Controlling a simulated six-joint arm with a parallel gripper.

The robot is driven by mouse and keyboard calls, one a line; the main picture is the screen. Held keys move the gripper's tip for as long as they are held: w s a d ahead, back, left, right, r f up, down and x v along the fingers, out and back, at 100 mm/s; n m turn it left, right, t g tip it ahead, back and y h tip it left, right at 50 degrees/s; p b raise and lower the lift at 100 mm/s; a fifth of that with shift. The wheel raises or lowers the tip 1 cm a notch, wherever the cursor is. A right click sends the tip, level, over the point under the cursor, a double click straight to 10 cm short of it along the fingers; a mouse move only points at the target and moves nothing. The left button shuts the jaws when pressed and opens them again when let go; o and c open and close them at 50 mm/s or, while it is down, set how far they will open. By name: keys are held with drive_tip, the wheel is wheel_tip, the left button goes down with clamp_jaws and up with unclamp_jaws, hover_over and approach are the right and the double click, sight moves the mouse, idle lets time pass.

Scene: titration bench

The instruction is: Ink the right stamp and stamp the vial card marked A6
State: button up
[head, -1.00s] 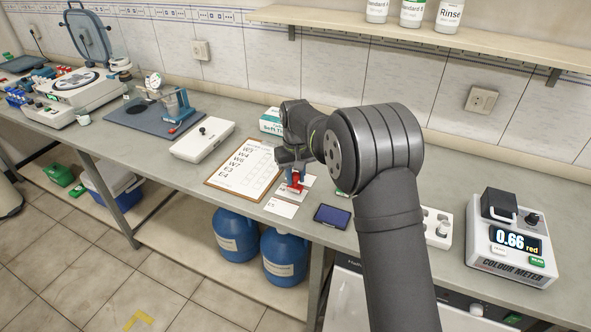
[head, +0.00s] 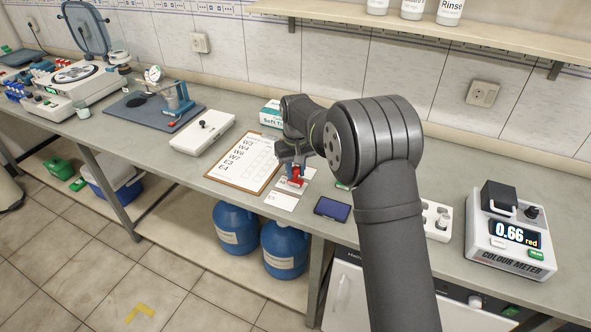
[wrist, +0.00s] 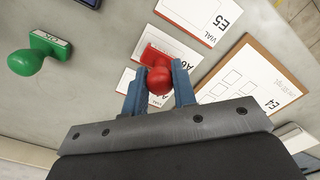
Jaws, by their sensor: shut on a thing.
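My gripper (wrist: 158,92) has its blue fingers shut on the round handle of the red stamp (wrist: 159,76). In the head view the red stamp (head: 297,173) hangs from my gripper (head: 295,168) over the cards. In the wrist view the stamp's base lies over the vial card marked A6 (wrist: 190,64) and covers part of it. I cannot tell whether the base touches the card. A green stamp (wrist: 26,62) with an OK label lies to the left. The dark ink pad (head: 332,207) is right of the cards in the head view.
The vial card marked E5 (wrist: 212,14) lies beside A6, and another card (wrist: 126,82) is partly hidden by the gripper. A clipboard list (head: 243,162) lies left of the cards. The colour meter (head: 512,235) stands far right, reading 0.66 yellow or red; its word reads "red".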

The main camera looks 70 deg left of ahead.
drive_tip(key=shift+f, duration=0.5)
idle(0.8)
drive_tip(key=shift+r, duration=3.55)
